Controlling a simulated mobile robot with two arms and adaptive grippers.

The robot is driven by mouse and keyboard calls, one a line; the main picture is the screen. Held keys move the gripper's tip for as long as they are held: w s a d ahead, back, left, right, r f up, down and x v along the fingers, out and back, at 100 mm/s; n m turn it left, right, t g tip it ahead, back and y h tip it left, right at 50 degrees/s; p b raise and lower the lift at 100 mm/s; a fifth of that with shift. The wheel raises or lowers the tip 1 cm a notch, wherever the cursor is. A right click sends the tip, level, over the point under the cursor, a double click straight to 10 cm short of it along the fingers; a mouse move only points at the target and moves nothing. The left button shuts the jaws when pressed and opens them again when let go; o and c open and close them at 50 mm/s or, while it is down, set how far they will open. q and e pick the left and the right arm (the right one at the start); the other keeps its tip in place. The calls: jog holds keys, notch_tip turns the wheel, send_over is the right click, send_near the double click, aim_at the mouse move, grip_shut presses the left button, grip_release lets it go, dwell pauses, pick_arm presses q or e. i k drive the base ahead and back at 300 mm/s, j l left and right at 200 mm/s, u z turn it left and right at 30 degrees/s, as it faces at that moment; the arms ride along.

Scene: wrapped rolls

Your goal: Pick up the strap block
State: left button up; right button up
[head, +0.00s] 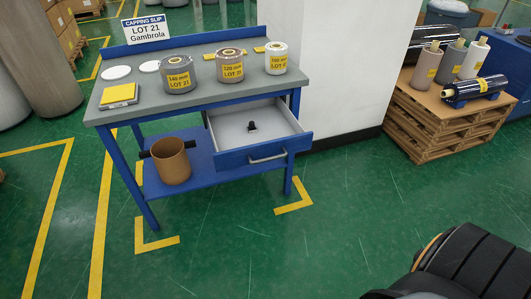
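A small black object (251,127) lies in the open drawer (284,124) of the blue workbench. It may be the strap block, but it is too small to tell its shape well. The drawer is pulled out toward the front and is otherwise bare. A dark part of my own body fills the lower right corner. Neither gripper's fingers show in the head view, and nothing is seen near the drawer.
The workbench (127,115) bears three labelled wrapped rolls (179,75), white discs (116,72), a yellow pad (119,94) and a lot sign (144,28). A brown bin (171,163) stands on its lower shelf. Stacked pallets (440,122) with rolls stand right. Green floor in front is clear.

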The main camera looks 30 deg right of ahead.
aim_at(251, 128)
jog(key=i+u, duration=0.15)
jog(key=u, duration=10.8)
